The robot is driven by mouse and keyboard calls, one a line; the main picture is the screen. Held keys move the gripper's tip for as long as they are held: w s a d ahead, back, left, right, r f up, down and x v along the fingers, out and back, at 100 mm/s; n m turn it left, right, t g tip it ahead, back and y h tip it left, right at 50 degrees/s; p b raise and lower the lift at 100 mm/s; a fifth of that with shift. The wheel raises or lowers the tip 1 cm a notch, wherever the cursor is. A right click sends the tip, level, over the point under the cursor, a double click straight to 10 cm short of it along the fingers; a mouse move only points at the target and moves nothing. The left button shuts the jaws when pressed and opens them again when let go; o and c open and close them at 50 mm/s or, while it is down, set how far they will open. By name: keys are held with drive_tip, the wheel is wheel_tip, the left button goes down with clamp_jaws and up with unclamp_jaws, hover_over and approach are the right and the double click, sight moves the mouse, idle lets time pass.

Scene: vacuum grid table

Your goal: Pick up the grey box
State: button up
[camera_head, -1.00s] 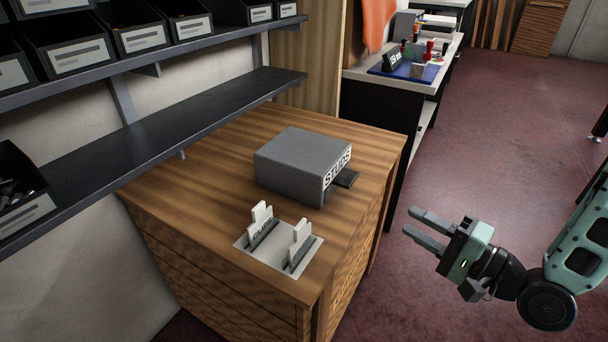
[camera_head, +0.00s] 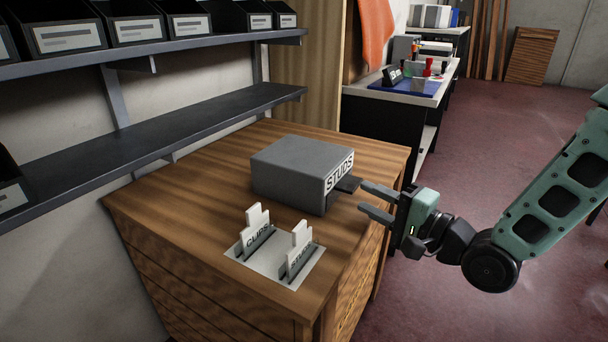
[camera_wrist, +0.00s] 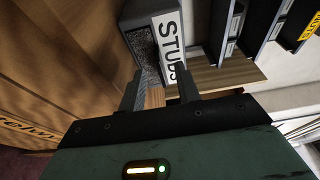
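The grey box (camera_head: 291,170) with a white STUDS label sits on the wooden cabinet top (camera_head: 213,193).
A plate (camera_head: 268,265) with upright CLIPS and STUDS cards stands at the cabinet's front. Shelves with dark bins (camera_head: 133,30) hang along the left wall. A workbench (camera_head: 408,90) with small items stands behind. Open floor (camera_head: 490,120) lies to the right.

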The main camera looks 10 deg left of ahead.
sight(355, 189)
drive_tip(key=b+x, duration=0.1)
drive_tip(key=x, duration=0.2)
drive_tip(key=shift+w+a+f+b, duration=0.1)
drive_tip(key=shift+w+f+b, duration=0.1)
drive_tip(key=shift+w+b, duration=0.25)
drive_tip(key=shift+w+a+r, duration=0.1)
drive_tip(key=shift+w+a, duration=0.3)
drive_tip(key=shift+a, duration=0.05)
clamp_jaws()
drive_tip(key=shift+r, duration=0.1)
